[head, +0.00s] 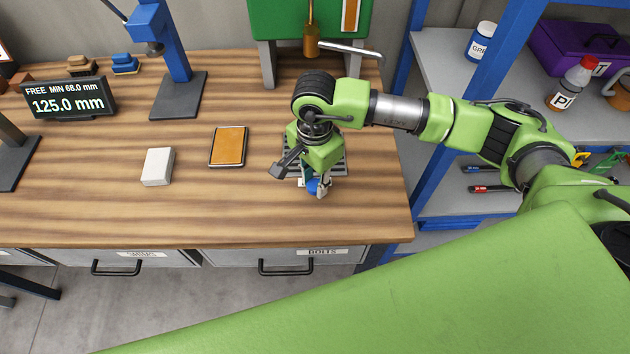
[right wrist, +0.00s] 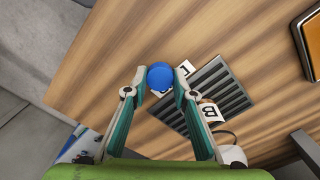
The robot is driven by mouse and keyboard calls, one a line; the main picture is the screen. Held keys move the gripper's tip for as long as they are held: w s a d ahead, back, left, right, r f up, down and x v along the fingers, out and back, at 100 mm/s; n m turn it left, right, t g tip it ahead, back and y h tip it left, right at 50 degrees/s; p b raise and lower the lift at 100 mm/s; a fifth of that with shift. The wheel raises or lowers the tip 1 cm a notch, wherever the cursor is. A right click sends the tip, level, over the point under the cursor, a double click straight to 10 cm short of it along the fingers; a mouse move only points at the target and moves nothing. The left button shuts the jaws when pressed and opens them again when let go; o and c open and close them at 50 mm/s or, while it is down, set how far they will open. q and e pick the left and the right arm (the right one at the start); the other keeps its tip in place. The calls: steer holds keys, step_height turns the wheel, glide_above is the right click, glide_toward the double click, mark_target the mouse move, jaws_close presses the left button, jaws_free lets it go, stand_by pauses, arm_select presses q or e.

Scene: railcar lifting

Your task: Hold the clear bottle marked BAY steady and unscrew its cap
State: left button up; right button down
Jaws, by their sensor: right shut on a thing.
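A round blue cap (right wrist: 160,76) shows from above in the right wrist view, between my right gripper's (right wrist: 158,92) two fingertips. The gripper is shut on it. In the head view the right gripper (head: 318,187) points down near the table's front right part, with the blue cap (head: 312,187) just visible beside a finger. The bottle body under the cap is mostly hidden, and I cannot read BAY on it. My left gripper is not in view.
A dark slatted grate (right wrist: 217,92) lies beside the cap, with white labelled pieces (right wrist: 209,112) near it. On the wooden table (head: 90,205) are a white block (head: 158,166) and an orange-topped pad (head: 228,146). A blue post stand (head: 178,96) stands behind. The table's front edge is close.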

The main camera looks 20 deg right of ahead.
mark_target(315, 185)
steer(key=shift+f, duration=1.05)
steer(key=c, duration=1.7)
jaws_free()
steer(key=shift+r, duration=0.1)
steer(key=shift+r, duration=0.4)
step_height(315, 185, up, 12)
steer(key=b, duration=0.3)
steer(key=shift+f, duration=0.25)
